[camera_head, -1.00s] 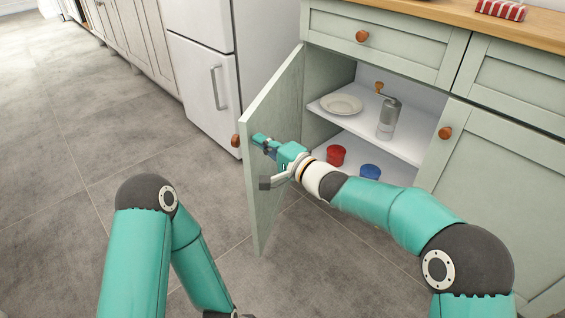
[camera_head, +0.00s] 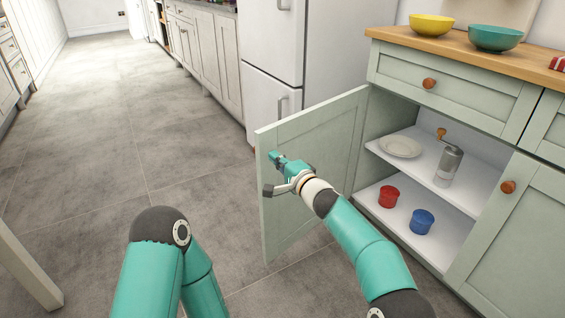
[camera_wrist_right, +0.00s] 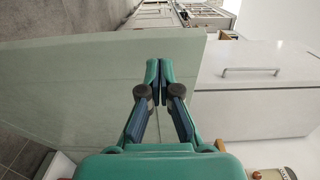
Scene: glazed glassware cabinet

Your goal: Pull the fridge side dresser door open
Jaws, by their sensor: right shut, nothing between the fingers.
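The fridge-side dresser door (camera_head: 320,135) is a pale green panel. It stands swung wide open in the head view, with the shelves behind it exposed. My right gripper (camera_head: 275,158) is shut and empty at the inner face of the door, near its free edge. In the right wrist view the closed fingertips (camera_wrist_right: 159,66) lie over the door panel (camera_wrist_right: 80,90), close to its edge; I cannot tell whether they touch it. The door's knob is mostly hidden behind the panel. My left arm shows at lower left, but its gripper is out of view.
Inside the dresser are a white plate (camera_head: 400,146), a grey grinder (camera_head: 448,166), a red pot (camera_head: 389,196) and a blue pot (camera_head: 422,221). The white fridge (camera_head: 272,100) stands beyond the door. Yellow (camera_head: 432,24) and teal (camera_head: 495,37) bowls sit on top.

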